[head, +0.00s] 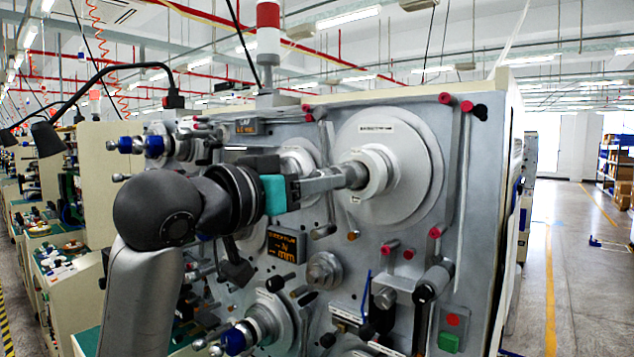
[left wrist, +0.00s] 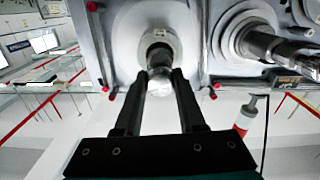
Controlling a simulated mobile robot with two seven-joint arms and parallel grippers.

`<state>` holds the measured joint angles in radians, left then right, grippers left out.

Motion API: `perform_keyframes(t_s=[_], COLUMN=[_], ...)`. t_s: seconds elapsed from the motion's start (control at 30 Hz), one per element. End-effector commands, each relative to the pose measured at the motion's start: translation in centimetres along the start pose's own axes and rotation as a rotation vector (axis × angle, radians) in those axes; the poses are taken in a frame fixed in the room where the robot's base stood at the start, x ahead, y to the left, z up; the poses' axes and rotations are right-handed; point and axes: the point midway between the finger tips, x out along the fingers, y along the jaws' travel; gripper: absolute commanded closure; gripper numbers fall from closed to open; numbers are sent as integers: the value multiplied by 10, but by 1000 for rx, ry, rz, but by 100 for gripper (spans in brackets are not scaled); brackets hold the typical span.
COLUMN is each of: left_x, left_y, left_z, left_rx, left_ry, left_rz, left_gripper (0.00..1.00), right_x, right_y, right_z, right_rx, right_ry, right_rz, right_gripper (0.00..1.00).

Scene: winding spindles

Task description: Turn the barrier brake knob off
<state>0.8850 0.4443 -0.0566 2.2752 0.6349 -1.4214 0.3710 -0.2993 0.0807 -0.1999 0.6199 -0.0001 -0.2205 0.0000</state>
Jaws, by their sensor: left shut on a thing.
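A large pale round disc (head: 412,165) sits on the upper right of the grey machine panel (head: 470,215), with a white hub (head: 377,172) at its centre. A metal knob (head: 354,175) sticks out of this hub. My left gripper (head: 346,178) reaches it from the left and is shut on it. In the left wrist view, the two dark fingers (left wrist: 160,85) stand on either side of the silvery knob (left wrist: 160,58), in front of the white hub. I cannot read a label or setting on the knob. My right gripper is in neither view.
Red-tipped pins (head: 435,233) and a black-handled lever (head: 432,284) stick out near the disc. A second spindle (head: 262,325) is at the lower left, and a small display (head: 284,247) lies below my arm. An open aisle (head: 560,270) runs at the right.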

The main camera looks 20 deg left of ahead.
Motion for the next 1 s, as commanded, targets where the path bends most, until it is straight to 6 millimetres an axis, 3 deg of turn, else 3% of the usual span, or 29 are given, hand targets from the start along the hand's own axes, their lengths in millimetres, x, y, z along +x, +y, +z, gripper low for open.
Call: perform_keyframes(t_s=[0.37,1.0], left_x=[0,0], left_y=[1,2], left_z=[-1,-2], left_rx=[-165,-750], left_ry=[2,3], left_rz=[1,2], left_gripper=[100,100], right_x=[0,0], right_y=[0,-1], right_z=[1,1], right_rx=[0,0], right_ry=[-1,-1], right_rz=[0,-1], right_gripper=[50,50])
